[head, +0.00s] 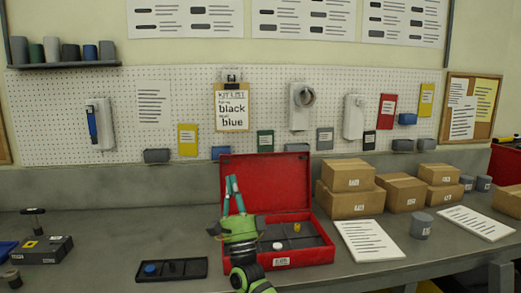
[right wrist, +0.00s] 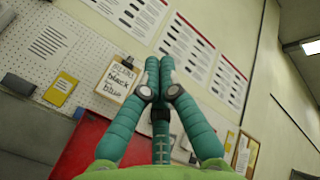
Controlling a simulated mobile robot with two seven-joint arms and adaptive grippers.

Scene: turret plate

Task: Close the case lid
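The red case (head: 321,254) stands open on the workbench in the middle of the head view. Its lid (head: 275,183) stands about upright at the back, and its red inner face also shows in the right wrist view (right wrist: 85,140). A dark insert in the case holds a white round piece (head: 277,246) and a yellow piece (head: 297,227). My right gripper (head: 232,179), green with teal fingers, points up in front of the case's left side and hides part of it. In the right wrist view its fingertips (right wrist: 160,62) are together with nothing between them. My left gripper is not in view.
A black tray (head: 190,269) with a blue piece (head: 150,269) lies left of the case. Cardboard boxes (head: 347,203), a paper sheet (head: 368,241) and a grey cup (head: 421,226) stand to the right. A pegboard with a clipboard (head: 232,107) is behind. The bench left of the case is mostly clear.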

